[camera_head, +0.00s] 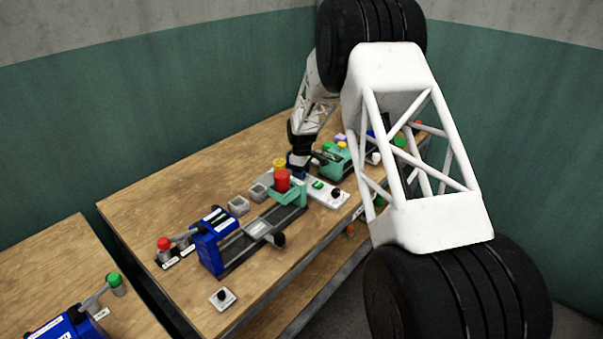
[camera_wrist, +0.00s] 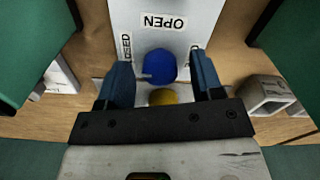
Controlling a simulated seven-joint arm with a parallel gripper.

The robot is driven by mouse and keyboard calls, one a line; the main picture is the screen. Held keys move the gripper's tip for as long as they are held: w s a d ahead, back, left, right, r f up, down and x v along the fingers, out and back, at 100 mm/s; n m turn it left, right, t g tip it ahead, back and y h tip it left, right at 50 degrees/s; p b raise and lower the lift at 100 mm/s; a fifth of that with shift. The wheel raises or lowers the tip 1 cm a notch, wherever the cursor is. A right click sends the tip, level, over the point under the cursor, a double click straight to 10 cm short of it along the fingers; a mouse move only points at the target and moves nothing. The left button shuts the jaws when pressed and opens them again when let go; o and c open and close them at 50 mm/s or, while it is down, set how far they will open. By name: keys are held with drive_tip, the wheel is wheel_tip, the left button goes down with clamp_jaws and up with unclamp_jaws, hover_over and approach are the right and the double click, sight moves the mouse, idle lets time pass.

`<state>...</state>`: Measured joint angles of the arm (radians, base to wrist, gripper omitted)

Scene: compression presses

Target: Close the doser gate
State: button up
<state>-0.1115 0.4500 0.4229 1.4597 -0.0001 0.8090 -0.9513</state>
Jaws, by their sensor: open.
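In the wrist view, a pale panel (camera_wrist: 178,38) carries an upside-down OPEN label (camera_wrist: 164,21) and a CLOSED label (camera_wrist: 126,47) at its left. A blue round knob (camera_wrist: 159,66) stands by the panel, between the fingers of my gripper (camera_wrist: 161,68). The fingers are open, with a visible gap on each side of the knob. A yellow round part (camera_wrist: 163,97) shows behind the knob, partly hidden by the gripper body. In the head view, my gripper (camera_head: 302,160) is low over the table, and the knob cannot be made out there.
Green blocks (camera_wrist: 30,45) (camera_wrist: 292,50) flank the panel in the wrist view, with a hollow grey box (camera_wrist: 268,95) at right.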

drive_tip(key=shift+r, duration=3.95)
drive_tip(key=shift+s+d+r, duration=0.1)
drive_tip(key=shift+s+r, duration=0.2)
drive_tip(key=shift+r, duration=0.1)
drive_tip(key=s+d+r+m+t, duration=0.1)
drive_tip(key=s+d+r+m, duration=0.25)
drive_tip(key=s+r, duration=0.95)
drive_tip(key=s+d+r+m, duration=0.35)
drive_tip(key=s+r, duration=0.55)
drive_tip(key=s, duration=0.8)
drive_tip(key=s+d+m, duration=0.1)
drive_tip(key=s+m, duration=0.1)
drive_tip(key=s, duration=1.3)
drive_tip(key=s+d+m+t, duration=0.1)
drive_tip(key=s+d+m, duration=0.1)
drive_tip(key=s, duration=1.4)
drive_tip(key=shift+s+d+f+m+t, duration=0.15)
drive_tip(key=shift+s+d+m+t, duration=0.15)
drive_tip(key=shift+m, duration=0.4)
